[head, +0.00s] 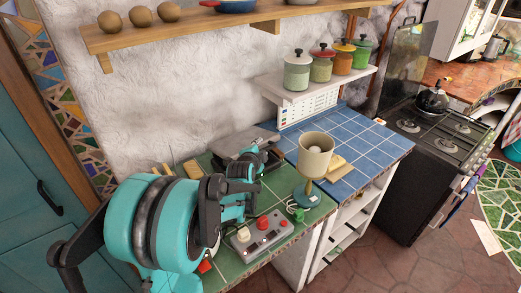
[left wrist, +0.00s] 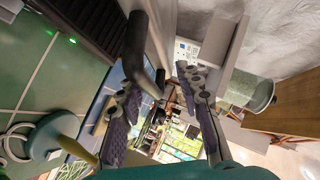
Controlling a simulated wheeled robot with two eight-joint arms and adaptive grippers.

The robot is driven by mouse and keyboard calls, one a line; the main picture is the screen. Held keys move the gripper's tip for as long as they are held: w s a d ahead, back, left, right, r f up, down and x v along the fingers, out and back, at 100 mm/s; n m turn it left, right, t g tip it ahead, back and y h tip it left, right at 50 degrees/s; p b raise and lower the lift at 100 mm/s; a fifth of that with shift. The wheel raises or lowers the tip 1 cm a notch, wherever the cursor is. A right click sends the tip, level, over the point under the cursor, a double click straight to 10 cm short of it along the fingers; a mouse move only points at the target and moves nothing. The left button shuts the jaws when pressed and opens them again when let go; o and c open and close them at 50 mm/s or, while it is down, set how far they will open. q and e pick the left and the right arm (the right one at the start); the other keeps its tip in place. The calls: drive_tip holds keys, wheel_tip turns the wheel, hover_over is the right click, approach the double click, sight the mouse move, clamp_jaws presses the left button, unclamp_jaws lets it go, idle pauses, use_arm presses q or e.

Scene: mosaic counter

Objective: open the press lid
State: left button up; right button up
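The press (head: 240,145) is a flat grey appliance on the green tiled counter by the wall; its lid looks down. My left gripper (head: 268,158) is at its right front, and my arm hides part of the press. In the left wrist view the two fingers of my left gripper (left wrist: 162,105) are spread apart. A dark grey bar (left wrist: 142,45), seemingly the lid's handle, reaches between them, nearer the left finger. I cannot tell whether it touches. The dark ridged press body (left wrist: 85,25) is at upper left there. My right gripper is not in view.
A lamp (head: 315,155) with a cream shade stands right of the gripper, close to it. A grey control box (head: 262,234) with red buttons lies in front. A white shelf (head: 318,88) with several jars hangs behind. The blue tiled counter (head: 365,150) is mostly clear.

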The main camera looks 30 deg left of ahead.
use_arm(q)
drive_tip(key=p+v, duration=0.3)
drive_tip(key=v, duration=0.6)
idle(0.5)
drive_tip(key=shift+f, duration=0.1)
idle(0.5)
